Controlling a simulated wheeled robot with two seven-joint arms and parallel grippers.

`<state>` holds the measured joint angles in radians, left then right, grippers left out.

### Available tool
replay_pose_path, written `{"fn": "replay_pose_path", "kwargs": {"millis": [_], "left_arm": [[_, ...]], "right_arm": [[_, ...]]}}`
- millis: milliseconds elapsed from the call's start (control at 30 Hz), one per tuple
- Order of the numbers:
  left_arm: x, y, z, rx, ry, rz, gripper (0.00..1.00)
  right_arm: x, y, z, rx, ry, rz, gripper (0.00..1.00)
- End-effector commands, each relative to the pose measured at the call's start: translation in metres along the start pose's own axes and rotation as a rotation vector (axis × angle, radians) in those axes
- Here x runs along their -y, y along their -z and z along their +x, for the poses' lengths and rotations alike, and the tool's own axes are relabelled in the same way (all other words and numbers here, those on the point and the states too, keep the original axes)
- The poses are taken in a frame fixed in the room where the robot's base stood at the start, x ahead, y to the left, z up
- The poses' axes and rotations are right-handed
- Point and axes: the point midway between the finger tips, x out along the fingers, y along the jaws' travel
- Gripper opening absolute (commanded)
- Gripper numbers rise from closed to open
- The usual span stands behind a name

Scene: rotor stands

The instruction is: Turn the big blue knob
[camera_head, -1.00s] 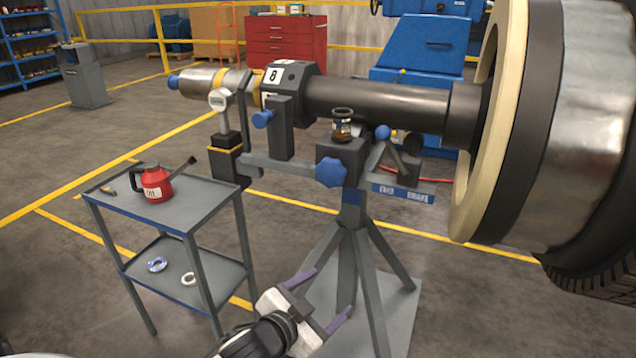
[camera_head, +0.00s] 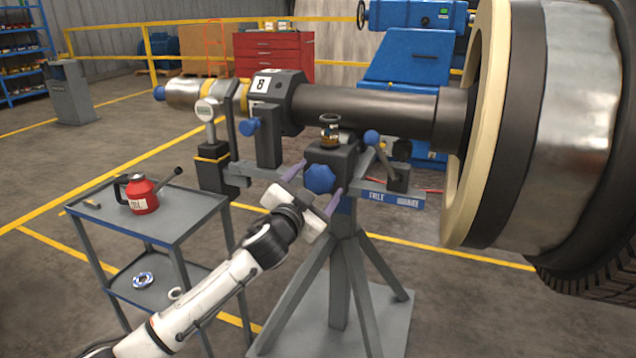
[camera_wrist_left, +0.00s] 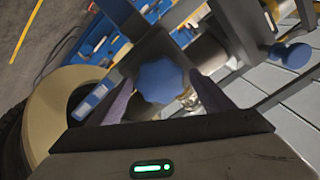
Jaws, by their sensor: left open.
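The big blue knob (camera_head: 319,179) is a lobed knob on the front of the dark block at the top of the grey rotor stand (camera_head: 343,240). It also shows in the left wrist view (camera_wrist_left: 160,81), between the two fingers. My left gripper (camera_head: 314,181) is open, with one purple finger to the left of the knob and the other to its right. The fingers appear apart from the knob; how deep they reach is hard to tell. My right gripper is not in view.
A small jar (camera_head: 330,132) stands on the block above the knob. Smaller blue knobs (camera_head: 249,127) sit nearby. The dark shaft (camera_head: 365,112) runs behind to the large rotor (camera_head: 560,120). A grey cart (camera_head: 190,218) with a red oil can (camera_head: 141,194) stands at left.

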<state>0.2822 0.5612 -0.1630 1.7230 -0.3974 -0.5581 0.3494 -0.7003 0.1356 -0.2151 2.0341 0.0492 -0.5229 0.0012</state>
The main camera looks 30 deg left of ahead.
Motion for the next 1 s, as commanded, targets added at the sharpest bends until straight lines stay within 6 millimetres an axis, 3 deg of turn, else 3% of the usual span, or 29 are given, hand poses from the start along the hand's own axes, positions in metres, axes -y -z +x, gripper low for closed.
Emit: {"fn": "replay_pose_path", "kwargs": {"millis": [367,633,1000], "left_arm": [[-0.0005,0.0001,0.0070,0.000,-0.001,0.000,0.74],[-0.0006,0.0000,0.0068,0.000,-0.001,0.000,0.33],[-0.0007,0.0002,0.0067,0.001,-0.001,-0.076,0.33]], "right_arm": [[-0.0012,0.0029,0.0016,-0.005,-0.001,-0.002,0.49],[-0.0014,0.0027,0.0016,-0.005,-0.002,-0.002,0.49],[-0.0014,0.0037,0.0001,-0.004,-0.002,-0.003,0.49]]}}
